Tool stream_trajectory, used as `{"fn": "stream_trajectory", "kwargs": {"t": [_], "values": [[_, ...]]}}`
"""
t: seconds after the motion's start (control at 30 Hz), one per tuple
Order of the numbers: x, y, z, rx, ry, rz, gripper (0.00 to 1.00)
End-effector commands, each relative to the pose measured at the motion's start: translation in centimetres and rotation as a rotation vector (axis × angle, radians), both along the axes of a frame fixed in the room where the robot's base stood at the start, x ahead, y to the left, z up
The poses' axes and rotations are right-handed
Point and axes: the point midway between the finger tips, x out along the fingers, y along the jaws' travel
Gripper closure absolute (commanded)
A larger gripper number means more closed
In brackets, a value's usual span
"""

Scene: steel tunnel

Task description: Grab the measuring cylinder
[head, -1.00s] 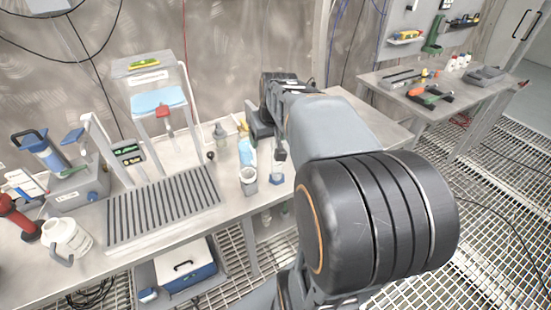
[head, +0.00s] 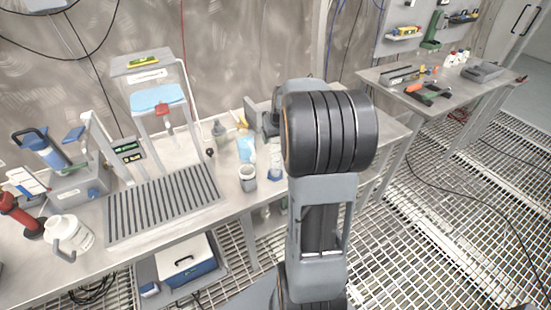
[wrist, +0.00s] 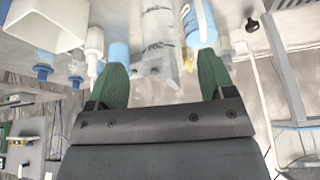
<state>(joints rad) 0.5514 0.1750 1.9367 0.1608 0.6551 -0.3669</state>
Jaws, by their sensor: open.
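In the wrist view, a clear cylinder with graduation marks (wrist: 158,40), which looks like the measuring cylinder, is between the two green fingers of my gripper (wrist: 161,68). The fingers are apart, with visible gaps on both sides of the cylinder, and nothing is held. My gripper is hidden behind my arm there.
A grey cup (head: 247,179) and a blue wash bottle (head: 246,149) stand close by on the bench (head: 200,222). A white container (wrist: 45,22) and blue-tipped items (wrist: 43,70) are left of my fingers in the wrist view. A slatted grey rack (head: 163,205) lies further left.

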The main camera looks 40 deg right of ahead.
Motion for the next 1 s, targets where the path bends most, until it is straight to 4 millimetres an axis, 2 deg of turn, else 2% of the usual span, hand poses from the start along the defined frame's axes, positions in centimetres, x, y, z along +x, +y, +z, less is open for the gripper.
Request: {"fn": "stream_trajectory", "kwargs": {"t": [0.23, 0.6, 1.0], "values": [[1.2, -0.2, -2.8, 0.002, 0.002, -0.001, 0.24], [1.5, -0.3, -3.4, 0.000, 0.000, 0.000, 0.25], [1.5, -0.3, -3.4, 0.000, 0.000, 0.000, 0.63]]}}
